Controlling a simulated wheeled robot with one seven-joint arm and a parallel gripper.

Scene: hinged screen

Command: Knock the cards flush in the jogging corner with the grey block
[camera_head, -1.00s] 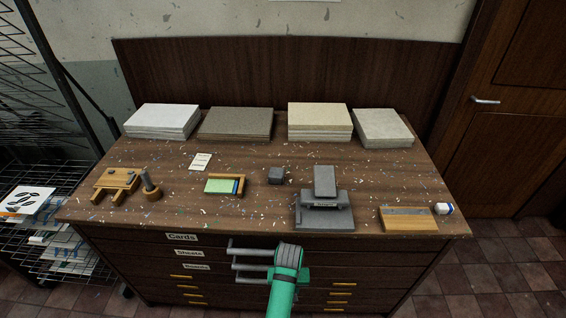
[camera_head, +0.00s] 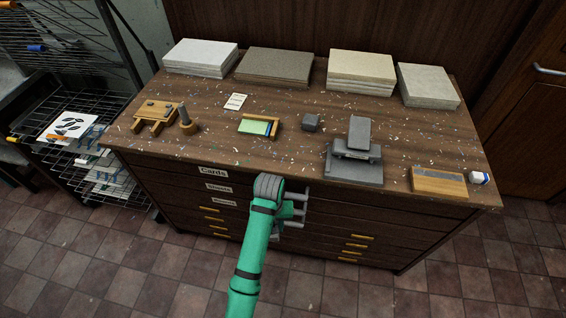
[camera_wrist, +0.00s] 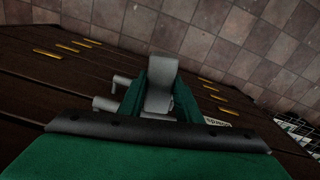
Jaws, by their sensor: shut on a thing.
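The jogging corner (camera_head: 277,127) is a small wooden frame with raised edges. Green cards (camera_head: 254,127) lie in it, with a blue strip at their right side; I cannot tell how even their edges are. My gripper (camera_head: 270,186) is below the bench's front edge, at the drawer fronts.
A wooden jig (camera_head: 157,113) stands left. Paper stacks (camera_head: 287,64) line the back.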

